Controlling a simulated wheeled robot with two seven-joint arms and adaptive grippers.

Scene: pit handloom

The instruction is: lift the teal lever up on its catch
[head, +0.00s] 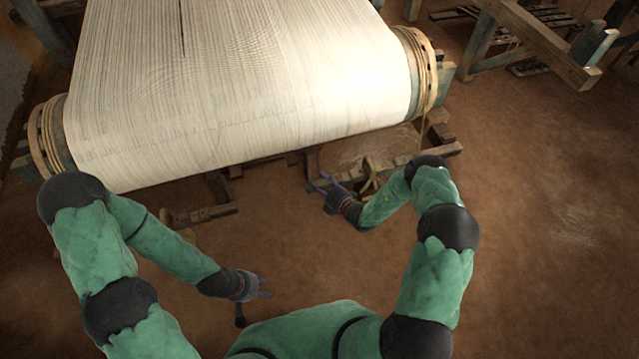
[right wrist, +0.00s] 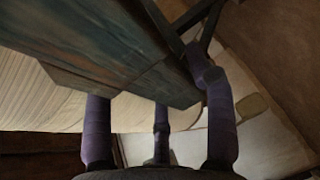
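A wooden bar with worn teal paint (right wrist: 95,40) runs across the upper left of the right wrist view; it looks like the teal lever. Its blunt end is close in front of my right gripper (right wrist: 160,110). The purple fingers stand apart, and the bar hides the tip of the left finger. I cannot tell whether they touch it. In the head view my right gripper (head: 318,182) is low under the cloth's front edge, and I cannot single out the lever or its catch. My left gripper (head: 264,284) is empty, fingers apart, over the floor.
The loom's wide roll of pale cloth (head: 240,80) fills the top of the head view. Low wooden framing (head: 205,213) lies below it. A wooden frame (head: 540,40) stands at the upper right. The brown floor (head: 540,230) at right is clear.

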